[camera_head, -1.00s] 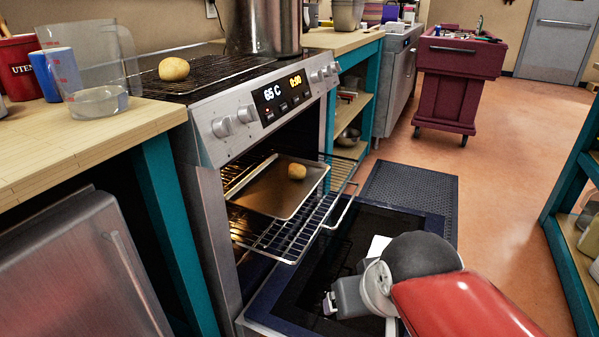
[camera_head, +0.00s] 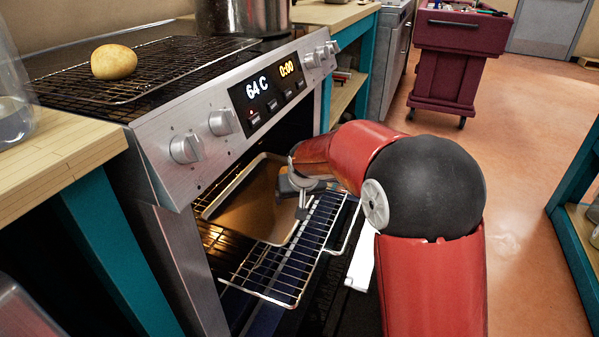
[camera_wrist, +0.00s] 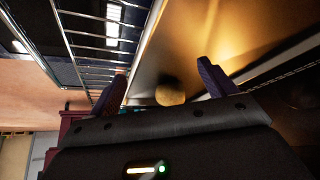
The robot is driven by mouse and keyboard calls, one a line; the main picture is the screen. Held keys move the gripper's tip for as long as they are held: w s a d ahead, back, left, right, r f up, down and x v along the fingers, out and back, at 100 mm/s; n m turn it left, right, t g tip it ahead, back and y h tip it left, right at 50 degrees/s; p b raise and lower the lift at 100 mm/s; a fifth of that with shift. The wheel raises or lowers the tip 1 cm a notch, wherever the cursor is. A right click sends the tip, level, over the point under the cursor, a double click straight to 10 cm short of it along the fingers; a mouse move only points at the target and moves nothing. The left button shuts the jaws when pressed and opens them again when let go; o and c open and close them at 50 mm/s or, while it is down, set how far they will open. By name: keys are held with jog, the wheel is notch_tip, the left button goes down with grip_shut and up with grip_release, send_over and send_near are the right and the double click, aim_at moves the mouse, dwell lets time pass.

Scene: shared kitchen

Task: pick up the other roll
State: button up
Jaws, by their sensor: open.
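One round golden roll (camera_head: 114,62) sits on the wire rack (camera_head: 165,66) on top of the stove. The other roll (camera_wrist: 170,93) shows in the wrist view on the baking tray (camera_wrist: 192,45), between my two fingers, its lower edge close to the dark gripper body. In the head view my gripper and arm hide this roll. My gripper (camera_head: 297,197) is open over the right part of the baking tray (camera_head: 248,222) in the oven mouth. I cannot tell whether the fingers touch the roll.
The oven door is down, and a wire oven shelf (camera_head: 285,262) sticks out under the tray. The stove's control panel (camera_head: 268,90) overhangs the opening and reads 64 C. A wooden counter (camera_head: 65,165) is at left. The floor at right is clear, with a maroon cart (camera_head: 452,62) behind.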

jog(key=w+a, duration=0.1)
jog(key=w, duration=0.2)
jog(key=w+p, duration=0.1)
jog(key=w, duration=0.3)
jog(key=w+a, duration=0.1)
jog(key=w, duration=0.2)
jog(key=shift+w+a+p, duration=0.35)
jog(key=shift+w, duration=0.05)
jog(key=shift+w+f, duration=0.15)
jog(key=shift+w, duration=0.15)
jog(key=shift+w+a+f, duration=0.1)
jog(key=shift+w+f, duration=0.05)
jog(key=shift+f, duration=0.25)
jog(key=c, duration=1.1)
jog(key=shift+o, duration=0.2)
jog(key=shift+r, duration=0.1)
